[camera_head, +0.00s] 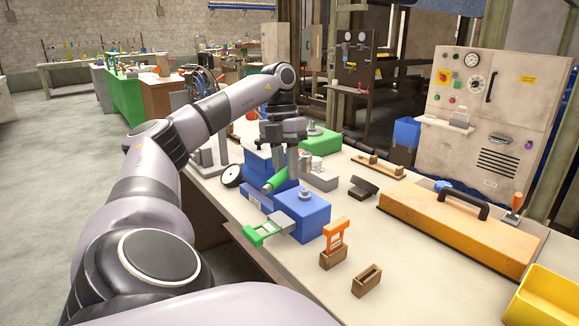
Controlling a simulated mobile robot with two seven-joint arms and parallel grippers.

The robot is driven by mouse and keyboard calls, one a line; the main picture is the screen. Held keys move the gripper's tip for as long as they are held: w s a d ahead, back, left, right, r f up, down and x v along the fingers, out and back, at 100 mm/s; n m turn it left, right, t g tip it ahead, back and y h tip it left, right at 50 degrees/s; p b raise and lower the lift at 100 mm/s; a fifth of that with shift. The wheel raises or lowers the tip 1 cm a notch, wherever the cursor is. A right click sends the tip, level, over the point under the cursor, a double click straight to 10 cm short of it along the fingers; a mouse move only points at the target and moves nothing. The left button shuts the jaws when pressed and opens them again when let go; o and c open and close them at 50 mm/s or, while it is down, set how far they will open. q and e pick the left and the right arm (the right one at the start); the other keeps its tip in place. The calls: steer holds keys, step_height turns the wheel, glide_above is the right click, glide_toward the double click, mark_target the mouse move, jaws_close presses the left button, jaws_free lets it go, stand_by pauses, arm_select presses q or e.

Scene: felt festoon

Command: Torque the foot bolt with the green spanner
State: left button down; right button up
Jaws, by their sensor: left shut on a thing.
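My left gripper (292,161) is above the bench, shut on a tool with a green round handle, which I take as the green spanner (276,181). The handle slants down to the left; the tool's head is hidden. Below and right of it is a blue block (310,217) with a grey bolt (304,194) on top, which may be the foot bolt. The handle's lower end appears above blue parts behind this block; I cannot tell whether it touches them. My right gripper is not in view.
A green piece (264,232) with a grey shaft sticks out from the blue block's left side. An orange piece (335,233) stands in a wooden holder; an empty holder (367,280) is nearby. A yellow case (455,228) lies right.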

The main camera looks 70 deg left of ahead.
arm_select(q)
steer(key=shift+f, duration=0.15)
steer(key=b+x, duration=0.1)
steer(key=x, duration=0.1)
steer(key=a+b+x, duration=0.1)
steer(key=b+x, duration=0.1)
steer(key=shift+f, duration=0.3)
steer(key=shift+r, duration=0.1)
stand_by(1.2)
steer(key=shift+p, duration=0.35)
stand_by(0.5)
steer(key=shift+f, duration=0.25)
